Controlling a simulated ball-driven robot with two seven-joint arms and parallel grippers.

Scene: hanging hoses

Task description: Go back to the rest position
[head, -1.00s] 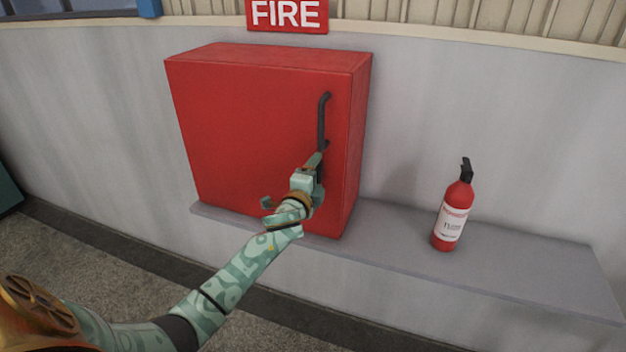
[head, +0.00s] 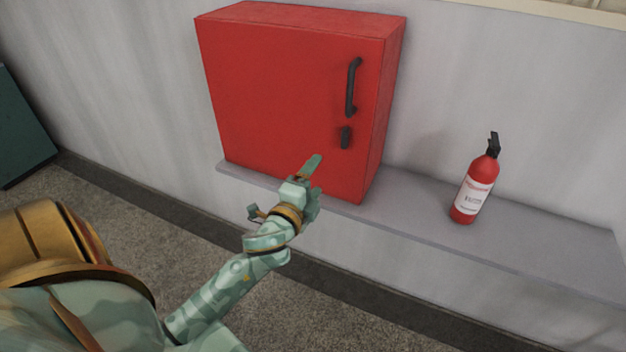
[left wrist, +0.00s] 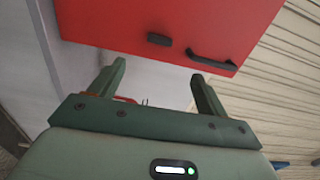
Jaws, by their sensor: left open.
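My left gripper (head: 312,168) is in front of the lower right part of the red cabinet (head: 285,85) in the head view. In the left wrist view its two fingers (left wrist: 158,82) are spread apart with nothing between them. The cabinet door looks closed, with a black bar handle (head: 353,87) and a small black latch (head: 345,137) below it. Both show beyond the fingers in the left wrist view, the handle (left wrist: 210,62) and the latch (left wrist: 159,40), apart from the gripper. My right gripper is not in view.
The cabinet stands on a grey wall ledge (head: 540,240). A red fire extinguisher (head: 473,185) stands upright on the ledge to the right. A dark green object (head: 22,125) is at the far left. The floor (head: 130,190) below the ledge looks clear.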

